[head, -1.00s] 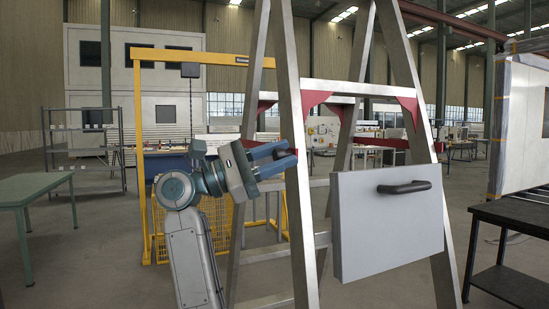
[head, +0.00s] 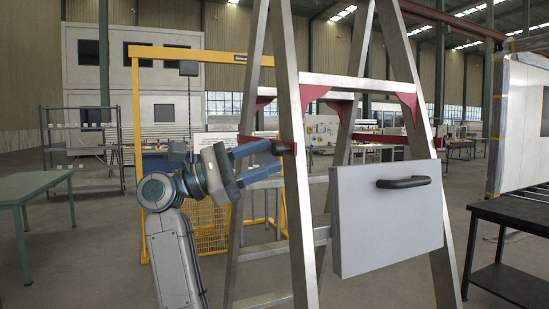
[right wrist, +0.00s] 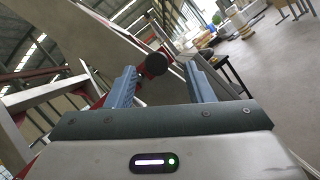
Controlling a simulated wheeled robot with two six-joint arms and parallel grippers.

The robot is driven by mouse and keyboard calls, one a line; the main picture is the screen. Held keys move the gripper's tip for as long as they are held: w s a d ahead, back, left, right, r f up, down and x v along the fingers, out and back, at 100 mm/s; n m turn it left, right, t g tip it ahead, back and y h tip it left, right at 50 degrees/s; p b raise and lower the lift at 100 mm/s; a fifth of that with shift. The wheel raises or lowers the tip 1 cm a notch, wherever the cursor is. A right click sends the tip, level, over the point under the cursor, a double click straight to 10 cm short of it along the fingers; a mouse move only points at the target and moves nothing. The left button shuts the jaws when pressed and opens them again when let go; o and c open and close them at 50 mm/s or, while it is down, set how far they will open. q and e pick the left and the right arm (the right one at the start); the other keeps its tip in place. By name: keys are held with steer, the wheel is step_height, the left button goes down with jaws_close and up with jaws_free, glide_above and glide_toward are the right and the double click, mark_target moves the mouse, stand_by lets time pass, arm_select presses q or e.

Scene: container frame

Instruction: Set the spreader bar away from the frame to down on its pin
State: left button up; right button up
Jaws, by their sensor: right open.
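A metal A-shaped frame (head: 301,190) stands in front of me. A red spreader bar (head: 385,139) runs level behind its near legs, and part of it shows at the left leg beside my fingertips. My right gripper (head: 272,159) is open at that left leg, its two blue fingers pointing right. In the right wrist view a round black knob (right wrist: 156,64) lies between and just beyond the fingertips (right wrist: 163,82), with red metal close by. Nothing is gripped. I cannot make out the pin. My left gripper is not in view.
A grey panel with a black handle (head: 403,182) is in front of the frame's right side. A yellow gantry (head: 138,150) stands behind on the left. A green table (head: 35,185) is at the far left and a dark bench (head: 510,215) at the right.

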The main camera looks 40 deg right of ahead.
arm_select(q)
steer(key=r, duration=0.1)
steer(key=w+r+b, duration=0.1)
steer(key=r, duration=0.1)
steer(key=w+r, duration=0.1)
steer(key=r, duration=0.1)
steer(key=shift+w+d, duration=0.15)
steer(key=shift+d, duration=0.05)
arm_select(e)
steer(key=v, duration=0.8)
steer(key=shift+f, duration=0.15)
